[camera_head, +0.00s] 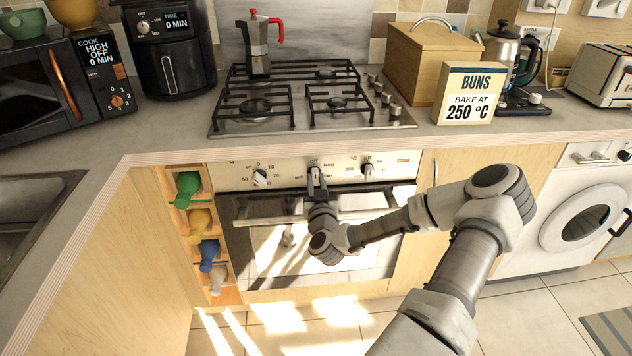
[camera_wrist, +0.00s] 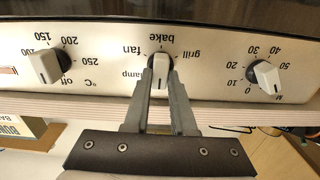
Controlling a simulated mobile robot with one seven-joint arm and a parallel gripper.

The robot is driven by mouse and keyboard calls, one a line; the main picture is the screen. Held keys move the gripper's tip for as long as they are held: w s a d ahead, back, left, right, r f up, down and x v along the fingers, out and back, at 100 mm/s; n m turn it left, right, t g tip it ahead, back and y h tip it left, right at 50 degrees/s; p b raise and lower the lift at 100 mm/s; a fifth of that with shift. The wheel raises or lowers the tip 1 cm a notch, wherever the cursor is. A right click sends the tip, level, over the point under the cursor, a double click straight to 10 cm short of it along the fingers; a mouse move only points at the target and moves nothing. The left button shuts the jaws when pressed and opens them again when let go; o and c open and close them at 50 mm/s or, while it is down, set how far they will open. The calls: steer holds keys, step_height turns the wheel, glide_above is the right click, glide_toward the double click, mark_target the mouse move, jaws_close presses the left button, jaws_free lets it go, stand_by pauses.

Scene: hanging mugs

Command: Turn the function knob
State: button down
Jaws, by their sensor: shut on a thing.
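The function knob (camera_wrist: 160,68) is the middle knob on the oven's white control panel (camera_wrist: 105,55). In the upside-down wrist view, its light grip stands vertical, with "bake" above it and "fan", "grill" and "lamp" around it. My gripper (camera_wrist: 158,88) has its two fingers on either side of the knob and is shut on it. In the head view, my gripper (camera_head: 316,188) reaches the panel from below, at the middle knob under the "off" mark, and partly hides it.
The timer knob (camera_head: 260,177) is left of my gripper, and the temperature knob (camera_head: 367,170) is to its right. The oven door handle (camera_head: 370,210) lies just below. The worktop edge (camera_head: 300,146) juts above. A sign (camera_head: 468,95) reads "BUNS, bake at 250 °C".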

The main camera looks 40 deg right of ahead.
steer(key=shift+r, duration=0.1)
steer(key=shift+m, duration=1.3)
steer(key=m, duration=0.3)
steer(key=shift+d+b, duration=0.1)
steer(key=shift+b, duration=0.2)
steer(key=m+b, duration=0.1)
steer(key=m, duration=1.1)
steer(key=shift+s+d+f, duration=0.1)
steer(key=shift+f, duration=0.15)
steer(key=m, duration=0.5)
steer(key=shift+m, duration=0.4)
